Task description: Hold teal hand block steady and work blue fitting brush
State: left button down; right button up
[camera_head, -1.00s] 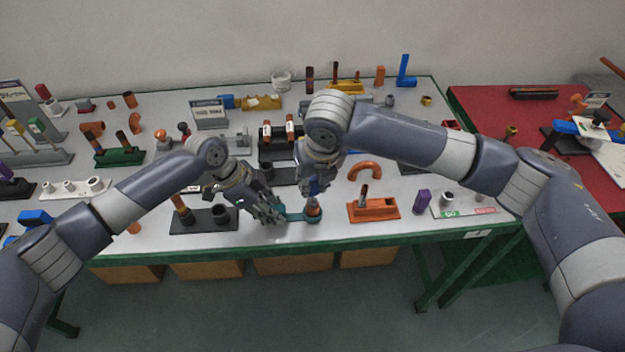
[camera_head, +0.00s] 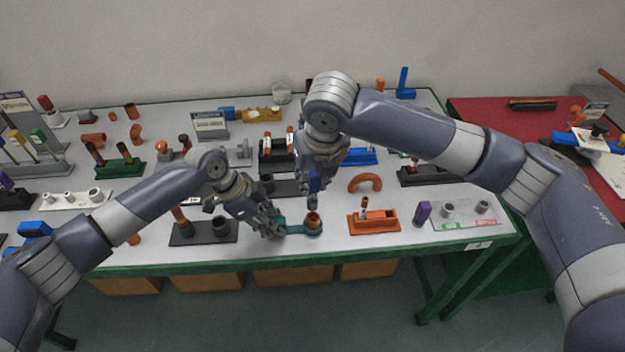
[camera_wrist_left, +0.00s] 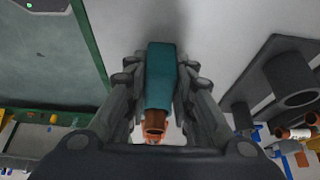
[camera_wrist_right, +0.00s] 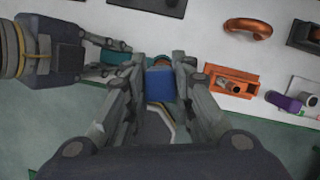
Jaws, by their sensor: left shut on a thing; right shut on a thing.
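The teal hand block (camera_head: 300,229) lies near the front edge of the table, with a copper fitting (camera_head: 313,219) upright in its right end. My left gripper (camera_head: 274,224) is shut on the block's left part; the teal block also shows between the fingers in the left wrist view (camera_wrist_left: 161,72). My right gripper (camera_head: 317,185) is shut on the blue fitting brush (camera_head: 314,186), whose blue handle fills the jaws in the right wrist view (camera_wrist_right: 160,84). The brush is above the copper fitting, with its lower tip apparently clear of the rim.
An orange tray (camera_head: 374,222) stands just right of the block, and a dark holder (camera_head: 203,232) with a round socket stands to the left. A copper elbow (camera_head: 365,182) lies behind. A purple piece (camera_head: 422,213) stands farther right.

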pick_arm(q)
jog(key=c, duration=1.3)
grip_release()
jog(key=v, duration=1.2)
jog(key=shift+f, duration=0.1)
pick_arm(e)
jog(key=shift+f, duration=0.1)
